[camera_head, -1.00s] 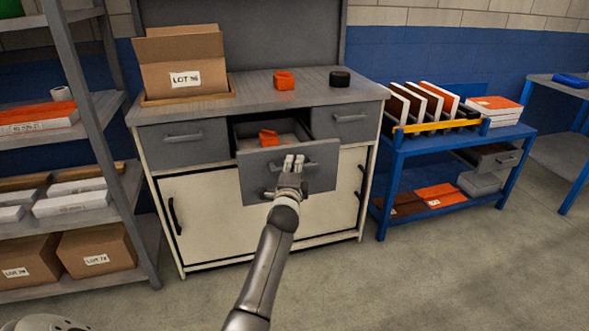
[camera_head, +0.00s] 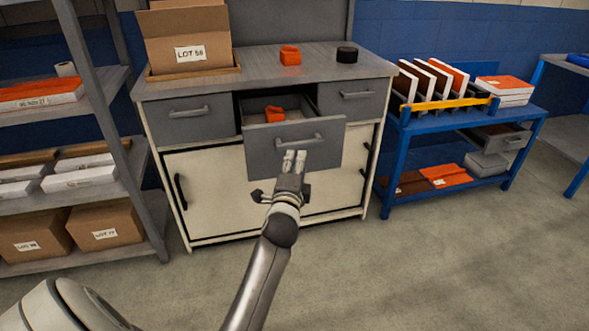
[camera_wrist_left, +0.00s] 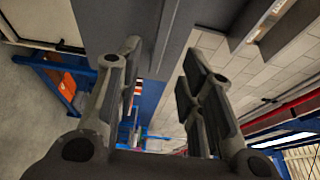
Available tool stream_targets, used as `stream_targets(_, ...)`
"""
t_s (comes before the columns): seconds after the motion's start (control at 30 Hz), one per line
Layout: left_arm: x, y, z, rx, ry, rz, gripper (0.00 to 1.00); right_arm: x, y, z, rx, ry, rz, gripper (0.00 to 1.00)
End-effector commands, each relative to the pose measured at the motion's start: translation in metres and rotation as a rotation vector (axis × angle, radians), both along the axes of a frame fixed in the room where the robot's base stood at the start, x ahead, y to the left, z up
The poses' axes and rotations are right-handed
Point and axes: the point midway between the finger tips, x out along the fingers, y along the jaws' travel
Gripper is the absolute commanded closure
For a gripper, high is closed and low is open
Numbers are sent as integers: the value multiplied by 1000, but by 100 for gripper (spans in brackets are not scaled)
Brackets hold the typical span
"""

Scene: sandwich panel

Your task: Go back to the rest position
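My left gripper (camera_head: 294,161) is in front of the open middle drawer (camera_head: 262,148) of the grey and cream cabinet. My right gripper is in neither current view.
On the cabinet top (camera_head: 235,82) are a box (camera_head: 188,50), an orange part (camera_head: 290,55) and a black round piece (camera_head: 347,54). A grey shelf rack (camera_head: 95,110) stands left, a blue cart (camera_head: 448,122) right. Floor in front is clear (camera_head: 400,270).

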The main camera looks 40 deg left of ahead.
Motion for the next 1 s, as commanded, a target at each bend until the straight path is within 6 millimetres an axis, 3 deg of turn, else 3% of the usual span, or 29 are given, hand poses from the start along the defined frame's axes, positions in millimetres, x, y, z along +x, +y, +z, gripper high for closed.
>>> stream_targets(0.2, -14, -7, 1, 0, -1, 0, 64, 0, 0, 0, 0, 0, 0, 60)
stream_targets(0.77, -14, -8, -1, -4, 1, -1, 64, 0, 0, 0, 0, 0, 0, 60)
stream_targets(0.87, -14, -13, -21, -49, 26, -15, 64, 0, 0, 0, 0, 0, 0, 60)
stream_targets(0.97, -17, -27, -68, -161, 82, -42, 64, 0, 0, 0, 0, 0, 0, 60)
stream_targets(1.0, -21, -35, -93, -223, 112, -52, 64, 0, 0, 0, 0, 0, 0, 60)
